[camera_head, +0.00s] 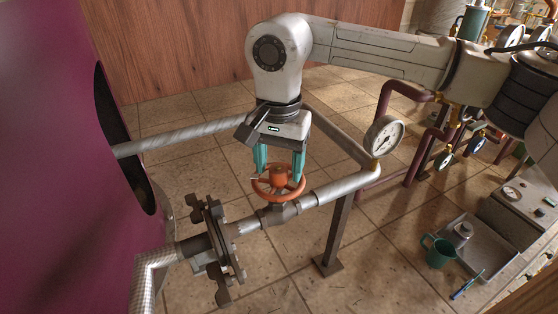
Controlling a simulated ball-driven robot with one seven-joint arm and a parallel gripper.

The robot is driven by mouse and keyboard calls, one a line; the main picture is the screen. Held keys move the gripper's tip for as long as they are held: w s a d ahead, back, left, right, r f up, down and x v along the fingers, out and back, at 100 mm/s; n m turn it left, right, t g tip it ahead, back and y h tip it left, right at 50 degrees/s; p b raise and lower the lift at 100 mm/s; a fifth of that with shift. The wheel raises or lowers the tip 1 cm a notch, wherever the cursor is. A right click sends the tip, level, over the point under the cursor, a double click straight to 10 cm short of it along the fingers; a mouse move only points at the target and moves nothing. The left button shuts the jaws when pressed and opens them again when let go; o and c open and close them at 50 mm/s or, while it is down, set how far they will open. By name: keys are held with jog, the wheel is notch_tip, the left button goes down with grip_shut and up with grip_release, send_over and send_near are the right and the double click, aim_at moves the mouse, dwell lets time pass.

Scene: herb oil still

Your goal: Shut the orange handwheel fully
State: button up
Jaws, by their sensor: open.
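The orange handwheel (290,193) sits on top of a valve on a grey metal pipe (345,188). It lies roughly flat, with an orange hub in its middle. My gripper (279,172) points down from above with its two teal fingers apart. The fingertips are at the wheel, one on the left and one on the right of the hub. I cannot tell whether they touch the rim or hub. How far the valve is turned does not show.
A pressure gauge (384,136) stands on the pipe's right corner. A bolted flange (213,240) is at lower left, beside a large purple vessel (60,160). A metal tray (478,262) near a green mug (438,251) lies at right. A post (336,235) supports the pipe.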

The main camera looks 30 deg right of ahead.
jog(key=shift+c, duration=0.2)
jog(key=c, duration=1)
jog(key=shift+m, duration=0.3)
jog(key=m+b, duration=0.2)
jog(key=m, duration=0.3)
jog(key=m+b, duration=0.1)
jog(key=m, duration=0.5)
jog(key=shift+s+b, duration=0.1)
jog(key=shift+b, duration=0.3)
jog(key=shift+m, duration=0.4)
jog(key=shift+r, duration=0.1)
jog(key=o, duration=1)
